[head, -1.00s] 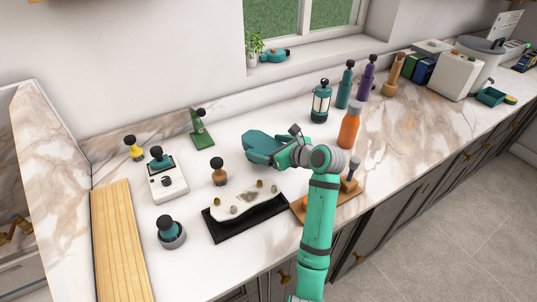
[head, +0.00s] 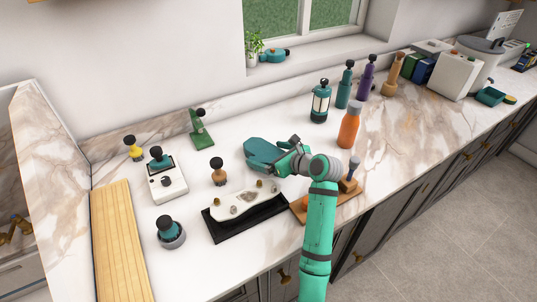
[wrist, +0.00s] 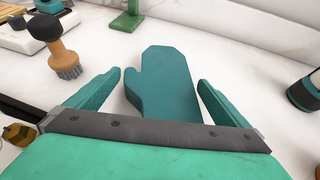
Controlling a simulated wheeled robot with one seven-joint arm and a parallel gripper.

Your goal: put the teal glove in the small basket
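The teal glove (head: 262,153) lies flat on the marble counter near the middle, behind the dark tray. My gripper (head: 285,160) is at its right end in the head view. In the wrist view the glove (wrist: 163,82) points away from me, its thumb to the left. My gripper's (wrist: 159,80) two teal fingers are wide apart, one on each side of the glove, with gaps on both sides. The glove's near end is hidden by my gripper's body.
A black tray (head: 222,232) with a pale board and knobs lies in front of the glove. An orange bottle (head: 349,128) stands to the right, a small brush (head: 218,172) to the left. A teal lantern (head: 320,102) stands behind. Counter around the glove is clear.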

